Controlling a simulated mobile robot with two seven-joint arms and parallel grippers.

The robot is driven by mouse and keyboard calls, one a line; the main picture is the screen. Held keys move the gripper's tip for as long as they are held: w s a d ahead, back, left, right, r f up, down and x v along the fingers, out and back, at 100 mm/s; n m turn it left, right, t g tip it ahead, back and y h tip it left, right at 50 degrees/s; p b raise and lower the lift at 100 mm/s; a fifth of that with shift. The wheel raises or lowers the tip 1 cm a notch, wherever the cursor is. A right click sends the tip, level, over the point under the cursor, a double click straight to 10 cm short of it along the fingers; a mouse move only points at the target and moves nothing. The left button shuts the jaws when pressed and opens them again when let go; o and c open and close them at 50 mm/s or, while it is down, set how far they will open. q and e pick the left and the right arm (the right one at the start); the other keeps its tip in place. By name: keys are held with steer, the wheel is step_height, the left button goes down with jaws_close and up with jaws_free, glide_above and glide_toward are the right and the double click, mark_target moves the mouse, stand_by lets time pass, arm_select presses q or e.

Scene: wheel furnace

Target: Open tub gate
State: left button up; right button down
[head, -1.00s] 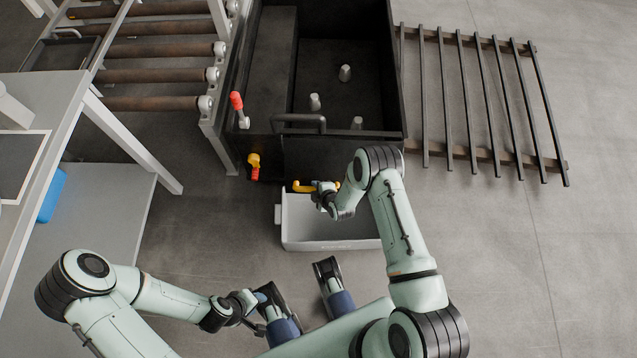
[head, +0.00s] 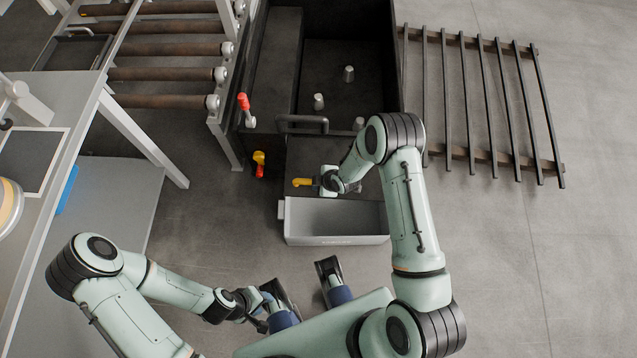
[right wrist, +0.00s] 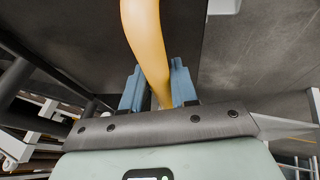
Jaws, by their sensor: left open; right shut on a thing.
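The tub (head: 392,60) is a dark metal box at the top centre of the head view, with several small pale cylinders (head: 348,74) on its floor. A dark front panel (head: 300,155) is below its bar handle (head: 303,120); I cannot tell how far the gate stands open. A yellow handle (head: 302,182) is in front of this panel. My right gripper (head: 322,182) is shut on the yellow handle, which also shows between the blue fingers (right wrist: 158,88) in the right wrist view (right wrist: 146,35). My left gripper (head: 262,308) is open, low and away from the tub.
A grey bin (head: 335,240) stands on the floor just below the tub front. A red-tipped lever (head: 244,104) and a yellow-and-red lever (head: 259,164) are at the tub's left. A roller rack (head: 160,75) is left, a slatted rack (head: 480,100) right. Floor at lower right is clear.

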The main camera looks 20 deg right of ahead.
steer(key=shift+w+r, duration=0.25)
steer(key=shift+r, duration=0.15)
steer(key=c, duration=1)
jaws_free()
steer(key=shift+o, duration=0.2)
steer(key=shift+s, duration=0.1)
steer(key=p+v, duration=0.1)
steer(key=v, duration=1.2)
steer(key=shift+s+p, duration=0.15)
steer(key=shift+p, duration=0.2)
steer(key=shift+d, duration=0.1)
